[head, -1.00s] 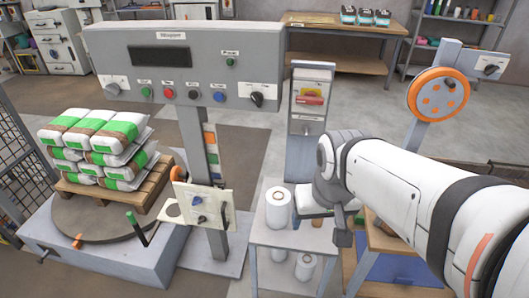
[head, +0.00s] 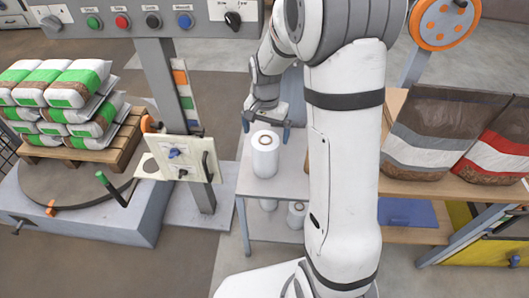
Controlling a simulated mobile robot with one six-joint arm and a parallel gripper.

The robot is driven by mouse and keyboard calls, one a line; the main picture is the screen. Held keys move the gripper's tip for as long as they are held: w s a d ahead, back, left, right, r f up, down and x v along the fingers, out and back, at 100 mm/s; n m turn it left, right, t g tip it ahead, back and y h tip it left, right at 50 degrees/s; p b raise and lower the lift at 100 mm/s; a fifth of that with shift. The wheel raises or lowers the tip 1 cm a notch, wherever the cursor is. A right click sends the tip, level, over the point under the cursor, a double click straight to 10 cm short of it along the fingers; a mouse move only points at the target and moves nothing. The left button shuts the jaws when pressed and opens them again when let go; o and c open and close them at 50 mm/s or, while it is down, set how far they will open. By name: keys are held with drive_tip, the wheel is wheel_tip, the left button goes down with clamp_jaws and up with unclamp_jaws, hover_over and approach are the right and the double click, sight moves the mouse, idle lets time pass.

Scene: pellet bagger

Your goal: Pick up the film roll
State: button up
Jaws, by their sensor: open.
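A white film roll (head: 265,158) stands upright on the top of a small light grey table (head: 290,185) in the head view. My gripper (head: 265,128) is open, its two fingers pointing down, just behind and above the roll in the picture. Whether the fingers touch the roll or stand apart from it in depth, I cannot tell. More white rolls (head: 296,214) stand on the table's lower shelf, partly hidden. My arm covers the right part of the table.
A control panel (head: 150,18) on a post and a lever plate (head: 180,158) stand left of the table. Stacked green-and-white bags (head: 62,82) sit on a pallet at left. Large pellet bags (head: 440,130) stand on a wooden bench (head: 405,190) at right.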

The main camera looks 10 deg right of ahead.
sight(265, 147)
drive_tip(key=f, duration=0.7)
drive_tip(key=shift+s+a+b, duration=0.2)
drive_tip(key=shift+s+b, duration=0.05)
drive_tip(key=shift+b, duration=0.15)
drive_tip(key=shift+r, duration=0.1)
drive_tip(key=shift+c, duration=0.4)
drive_tip(key=c, duration=1.2)
